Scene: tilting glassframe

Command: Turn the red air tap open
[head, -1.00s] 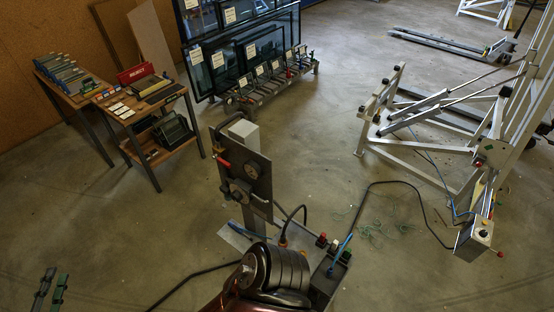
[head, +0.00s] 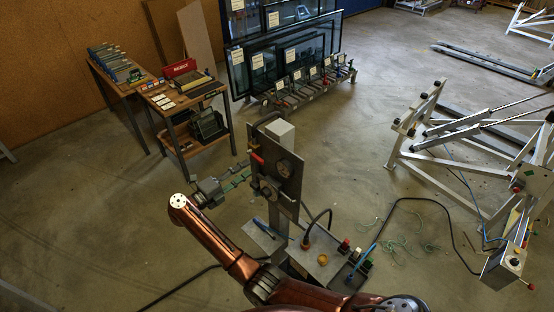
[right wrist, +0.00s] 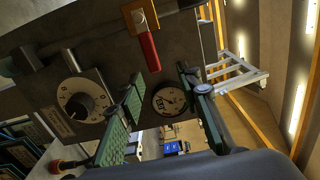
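The red air tap (head: 257,158) is on the upper left part of a dark upright panel (head: 287,172). In the right wrist view its red lever (right wrist: 149,50) hangs from a brass body (right wrist: 138,17), roughly crosswise to the pipe. My right gripper (head: 243,178) is just left of the panel and a little below the tap. In the right wrist view its green-padded fingers (right wrist: 165,85) are spread apart with nothing held between them. The lever is beyond the fingertips and looks clear of them. My left gripper is not in view.
A round gauge (right wrist: 169,99) and a dial (right wrist: 82,100) sit on the panel near the fingers. A black cable and a button box (head: 345,275) are by the stand's foot. A workbench (head: 190,100), a glass rack (head: 300,85) and a white tilting frame (head: 450,150) stand farther off.

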